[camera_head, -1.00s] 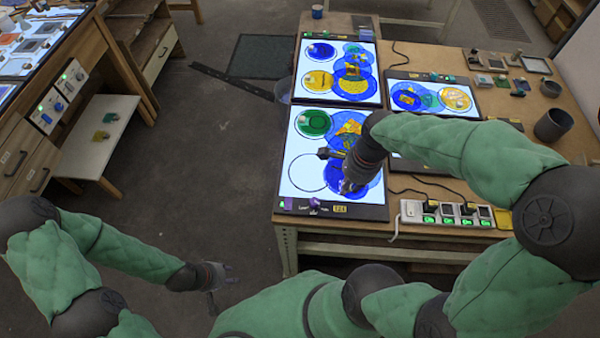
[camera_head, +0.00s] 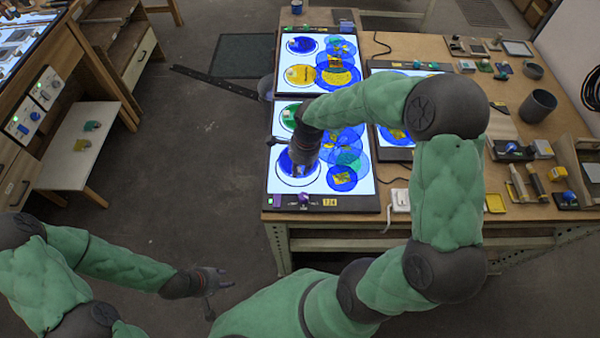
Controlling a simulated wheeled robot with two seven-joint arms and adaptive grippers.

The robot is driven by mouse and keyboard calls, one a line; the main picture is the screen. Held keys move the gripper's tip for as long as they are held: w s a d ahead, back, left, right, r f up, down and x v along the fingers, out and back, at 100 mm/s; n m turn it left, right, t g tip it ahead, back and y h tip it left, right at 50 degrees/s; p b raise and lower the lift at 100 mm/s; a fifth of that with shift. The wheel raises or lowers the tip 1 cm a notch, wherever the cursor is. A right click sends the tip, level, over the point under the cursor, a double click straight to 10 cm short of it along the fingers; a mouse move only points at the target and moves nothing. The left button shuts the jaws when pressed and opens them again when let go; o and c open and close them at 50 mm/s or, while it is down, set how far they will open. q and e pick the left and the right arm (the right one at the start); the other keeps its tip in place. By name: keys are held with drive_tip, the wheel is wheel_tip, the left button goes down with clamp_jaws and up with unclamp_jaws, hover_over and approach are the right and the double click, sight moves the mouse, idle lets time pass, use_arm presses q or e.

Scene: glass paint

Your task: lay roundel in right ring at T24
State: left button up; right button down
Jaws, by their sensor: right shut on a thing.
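The light panel T24 (camera_head: 275,199) is the near panel at the front left of the bench, with a yellow label (camera_head: 330,202). My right gripper (camera_head: 299,166) is over its lower left ring (camera_head: 281,180), shut on a blue roundel (camera_head: 285,161). The roundel appears inside the ring's outline; the gripper hides part of it, and I cannot tell if it touches the panel. A green roundel (camera_head: 288,115) is in the upper left ring, partly behind my arm. Overlapping blue discs with yellow and teal pieces (camera_head: 343,178) lie on the panel's right. My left gripper (camera_head: 224,281) looks open and empty, away from the bench.
Another lit panel (camera_head: 286,84) lies behind, and a third (camera_head: 378,161) at the right is partly hidden by my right arm. A dark cup (camera_head: 538,106) and tools (camera_head: 536,182) are on the bench's right. A white power strip (camera_head: 400,200) is near its front edge.

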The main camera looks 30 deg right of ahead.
drive_tip(key=shift+f, duration=1.5)
drive_tip(key=shift+f+b, duration=0.15)
drive_tip(key=shift+b, duration=0.25)
drive_tip(key=c, duration=1)
unclamp_jaws()
drive_tip(key=shift+r+p, duration=0.3)
drive_tip(key=shift+r, duration=0.2)
drive_tip(key=r, duration=0.3)
drive_tip(key=r+p, duration=0.1)
drive_tip(key=r, duration=0.3)
drive_tip(key=d+r+p, duration=0.1)
drive_tip(key=r, duration=0.3)
drive_tip(key=shift+s+d+r, duration=0.1)
drive_tip(key=shift+s+r, duration=0.05)
drive_tip(key=shift+s, duration=0.25)
